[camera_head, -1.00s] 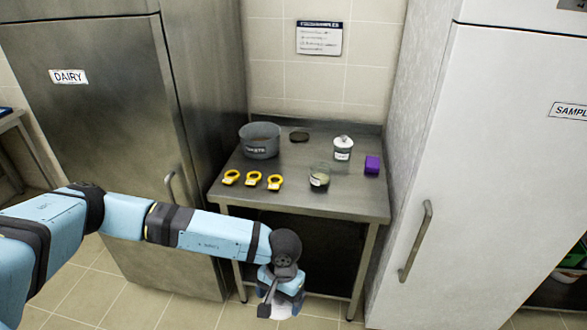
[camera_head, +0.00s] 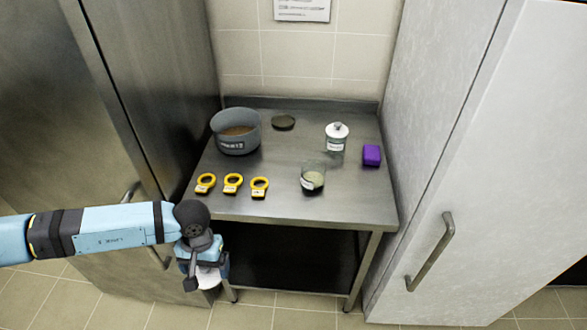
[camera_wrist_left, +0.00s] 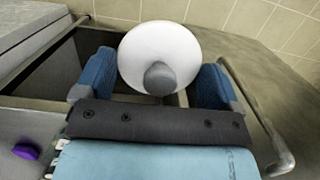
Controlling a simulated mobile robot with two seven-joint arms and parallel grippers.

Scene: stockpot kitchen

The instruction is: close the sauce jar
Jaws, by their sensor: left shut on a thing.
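My left gripper (camera_head: 205,268) is shut on a white round lid (camera_head: 209,278) with a grey knob. It holds the lid in front of the table's left front corner, below the top. In the left wrist view the lid (camera_wrist_left: 150,45) sits between the two blue fingers of the gripper (camera_wrist_left: 157,74). An open clear glass jar (camera_head: 313,179) with a pale greenish filling and a label stands near the table's front edge; its label is too small to read. My right gripper is not in view.
The steel table (camera_head: 285,208) also holds a grey pot (camera_head: 235,133) with brown contents, a dark disc (camera_head: 284,122), several yellow rings (camera_head: 233,182) and a purple block (camera_head: 371,156). Tall cabinets (camera_head: 470,150) flank it on both sides. Bare tabletop lies around the glass jar.

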